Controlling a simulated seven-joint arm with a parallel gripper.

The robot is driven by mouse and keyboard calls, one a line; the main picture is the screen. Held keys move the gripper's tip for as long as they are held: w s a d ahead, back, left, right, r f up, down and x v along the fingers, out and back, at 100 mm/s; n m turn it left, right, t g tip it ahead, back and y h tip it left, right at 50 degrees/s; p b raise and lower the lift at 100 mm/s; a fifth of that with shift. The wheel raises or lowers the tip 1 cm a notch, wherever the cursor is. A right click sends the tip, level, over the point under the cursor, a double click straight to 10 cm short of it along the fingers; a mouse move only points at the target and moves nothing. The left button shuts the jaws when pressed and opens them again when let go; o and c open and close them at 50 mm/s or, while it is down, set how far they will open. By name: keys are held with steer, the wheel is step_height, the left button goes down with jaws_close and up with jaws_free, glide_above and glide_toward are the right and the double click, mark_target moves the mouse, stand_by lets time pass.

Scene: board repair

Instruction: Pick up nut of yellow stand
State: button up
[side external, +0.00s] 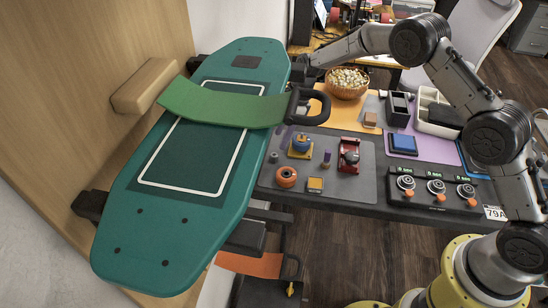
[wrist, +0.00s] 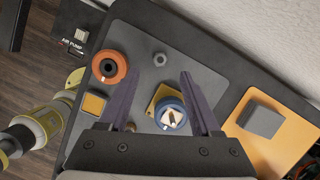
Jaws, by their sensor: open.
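The yellow stand (side external: 300,154) sits on the grey mat with a round blue nut (side external: 301,142) on it. In the wrist view, the blue nut (wrist: 171,128) shows a pale, dark-marked centre, and part of the yellow stand (wrist: 154,101) shows beside it. My gripper (wrist: 158,76) is open and empty, its two dark purple fingers spread wide. In that picture the nut lies between the fingers, nearer the right one; the height gap cannot be told.
An orange ring (wrist: 109,67), a small grey nut (wrist: 159,59) and a yellow block (wrist: 93,103) lie nearby on the mat. A red stand (side external: 348,157) is right of the yellow stand. The large green board (side external: 185,175) fills the left of the side view.

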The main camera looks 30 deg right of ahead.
mark_target(272, 160)
steer(key=shift+x, duration=3.6)
steer(key=shift+d, duration=0.1)
jaws_close()
